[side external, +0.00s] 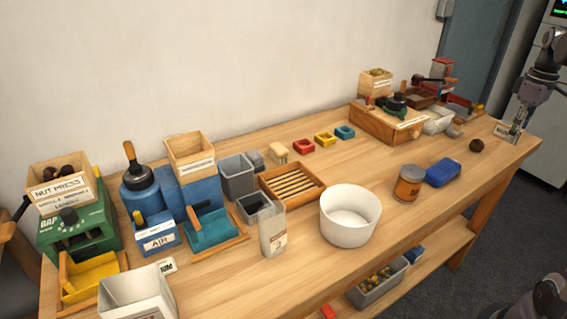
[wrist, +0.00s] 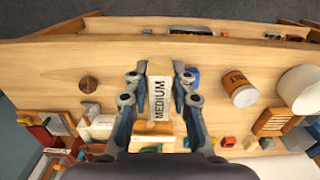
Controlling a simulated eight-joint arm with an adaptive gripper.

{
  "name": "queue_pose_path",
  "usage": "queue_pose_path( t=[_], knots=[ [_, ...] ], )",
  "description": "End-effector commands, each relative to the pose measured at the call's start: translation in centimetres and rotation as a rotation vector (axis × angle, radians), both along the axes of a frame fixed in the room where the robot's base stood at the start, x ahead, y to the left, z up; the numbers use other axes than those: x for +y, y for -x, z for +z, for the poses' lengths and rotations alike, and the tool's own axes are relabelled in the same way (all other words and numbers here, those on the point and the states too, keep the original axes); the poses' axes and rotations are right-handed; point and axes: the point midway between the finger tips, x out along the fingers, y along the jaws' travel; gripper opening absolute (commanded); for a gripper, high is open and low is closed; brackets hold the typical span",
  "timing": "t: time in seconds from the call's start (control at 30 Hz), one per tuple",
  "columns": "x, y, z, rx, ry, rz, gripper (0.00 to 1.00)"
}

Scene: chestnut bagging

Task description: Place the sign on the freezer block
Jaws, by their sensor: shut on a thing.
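My gripper (side external: 516,128) is at the right end of the table, low over the wooden top. In the wrist view my gripper (wrist: 158,80) is shut on a pale sign (wrist: 160,97) marked "MEDIUM". The sign also shows in the side view (side external: 501,131), small and partly covered by the fingers. The blue block (side external: 443,172), likely the freezer block, lies flat on the table to the left of my gripper. In the wrist view the blue block (wrist: 193,76) is partly hidden behind the right finger.
A brown chestnut (side external: 476,146) lies between my gripper and the block. An orange-brown tin (side external: 409,184) stands just left of the block, with a white bowl (side external: 349,216) farther left. A wooden station (side external: 385,122) with red and green parts stands behind. Bare wood surrounds the block's front.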

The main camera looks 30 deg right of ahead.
Motion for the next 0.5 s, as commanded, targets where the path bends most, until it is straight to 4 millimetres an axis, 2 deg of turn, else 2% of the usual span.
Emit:
queue_pose_path(
  t=[0.2, 0.33, 0.5],
  knots=[
    [0.0, 0.0, -2.6, 0.001, 0.001, 0.0, 0.02],
    [0.1, -0.3, -3.4, 0.001, 0.001, 0.001, 0.02],
    [0.8, -2.5, -4.9, 0.001, 0.0, 0.005, 0.02]
  ],
)
